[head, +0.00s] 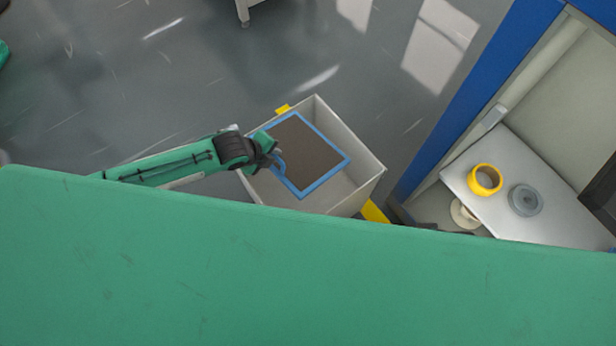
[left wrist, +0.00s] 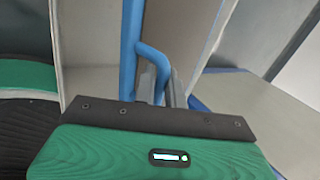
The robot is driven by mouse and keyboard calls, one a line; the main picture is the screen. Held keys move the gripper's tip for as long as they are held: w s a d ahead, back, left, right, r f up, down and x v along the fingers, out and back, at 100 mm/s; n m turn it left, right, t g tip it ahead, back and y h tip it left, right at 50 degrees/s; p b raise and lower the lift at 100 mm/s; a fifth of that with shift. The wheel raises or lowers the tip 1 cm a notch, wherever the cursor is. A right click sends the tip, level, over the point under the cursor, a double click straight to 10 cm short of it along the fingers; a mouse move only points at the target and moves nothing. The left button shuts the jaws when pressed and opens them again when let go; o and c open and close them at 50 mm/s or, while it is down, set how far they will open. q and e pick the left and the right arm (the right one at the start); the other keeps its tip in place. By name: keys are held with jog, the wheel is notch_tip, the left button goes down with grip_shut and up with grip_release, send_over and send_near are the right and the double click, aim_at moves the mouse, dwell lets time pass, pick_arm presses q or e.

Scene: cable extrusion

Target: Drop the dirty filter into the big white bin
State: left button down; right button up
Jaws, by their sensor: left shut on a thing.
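The dirty filter (head: 310,153) is a flat brown panel in a blue square frame with a blue handle. My left gripper (head: 279,160) is shut on the handle and holds the filter over the open top of the big white bin (head: 368,190). In the left wrist view the gripper (left wrist: 160,90) closes around the blue handle (left wrist: 150,52). The filter covers part of the bin's opening, and the green surface hides the bin's lower front. My right gripper is not in view.
A wide green surface (head: 300,270) fills the foreground. At the right a blue-framed cabinet (head: 480,85) holds a metal shelf (head: 530,170) with a yellow ring (head: 485,179) and a grey disc (head: 526,200). The grey floor (head: 200,80) behind the bin is clear.

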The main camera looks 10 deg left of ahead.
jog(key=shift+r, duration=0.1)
pick_arm(q)
jog(key=c, duration=1.4)
grip_release()
